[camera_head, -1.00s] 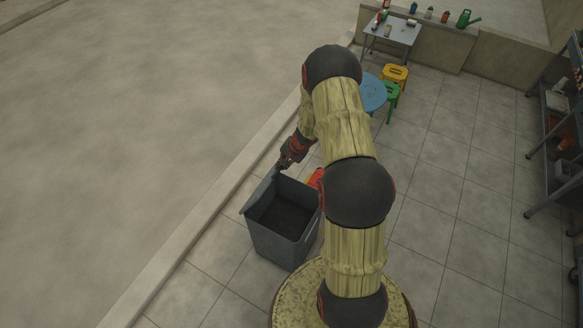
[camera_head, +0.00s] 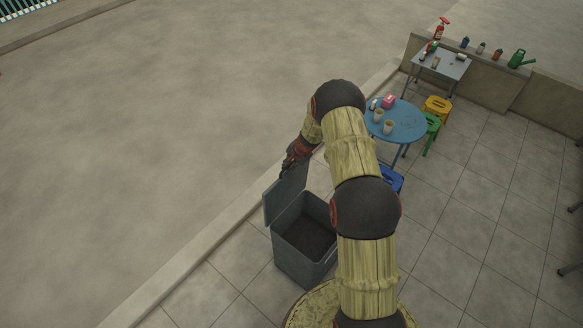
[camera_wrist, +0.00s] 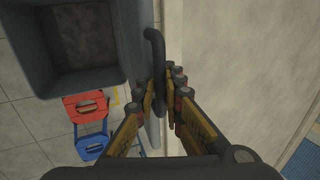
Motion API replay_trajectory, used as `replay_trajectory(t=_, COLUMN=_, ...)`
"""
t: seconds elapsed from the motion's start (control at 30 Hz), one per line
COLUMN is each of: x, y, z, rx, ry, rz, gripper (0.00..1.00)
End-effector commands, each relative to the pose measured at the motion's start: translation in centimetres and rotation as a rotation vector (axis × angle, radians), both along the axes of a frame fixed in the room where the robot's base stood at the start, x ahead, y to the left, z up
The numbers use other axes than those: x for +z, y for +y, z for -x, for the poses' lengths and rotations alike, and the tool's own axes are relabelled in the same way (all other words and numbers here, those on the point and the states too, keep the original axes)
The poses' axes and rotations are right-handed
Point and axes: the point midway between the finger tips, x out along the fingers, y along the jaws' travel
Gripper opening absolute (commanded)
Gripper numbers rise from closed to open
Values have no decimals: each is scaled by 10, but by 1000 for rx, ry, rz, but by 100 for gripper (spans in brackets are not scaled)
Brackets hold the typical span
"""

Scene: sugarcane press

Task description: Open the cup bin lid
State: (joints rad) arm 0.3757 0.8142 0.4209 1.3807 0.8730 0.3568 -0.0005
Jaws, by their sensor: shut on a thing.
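The grey cup bin (camera_head: 296,265) stands on the tiles left of my arm in the head view, its top open and its dark inside showing. Its lid (camera_head: 286,195) is raised at the bin's far left side, standing steeply. My gripper (camera_head: 290,162) is at the lid's upper edge. In the wrist view the bin (camera_wrist: 128,45) is at upper left, and a dark curved handle (camera_wrist: 154,40) runs between my fingers (camera_wrist: 164,85), which are shut on it. The fingers hide part of the handle.
A round blue table (camera_head: 405,124) with cups stands beyond my arm, with yellow (camera_head: 437,105) and green (camera_head: 430,128) stools beside it. Red (camera_wrist: 88,105) and blue (camera_wrist: 92,147) stools are near the bin. A low kerb (camera_head: 225,235) runs along the left; open ground lies beyond.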

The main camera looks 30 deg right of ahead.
Motion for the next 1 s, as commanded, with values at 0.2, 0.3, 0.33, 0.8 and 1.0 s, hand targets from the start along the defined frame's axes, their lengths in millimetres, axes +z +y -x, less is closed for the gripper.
replay_trajectory(t=0.2, x=5, y=-2, z=-4, rx=1, ry=-8, rz=4, gripper=0)
replay_trajectory(t=0.3, x=5, y=-2, z=-4, rx=1, ry=-9, rz=4, gripper=12)
replay_trajectory(t=0.33, x=5, y=-2, z=-4, rx=1, ry=-8, rz=4, gripper=14)
replay_trajectory(t=0.8, x=2, y=-1, z=-1, rx=0, ry=-3, rz=1, gripper=26)
replay_trajectory(t=1.0, x=14, y=-3, z=3, rx=-1, ry=-4, rz=1, gripper=26)
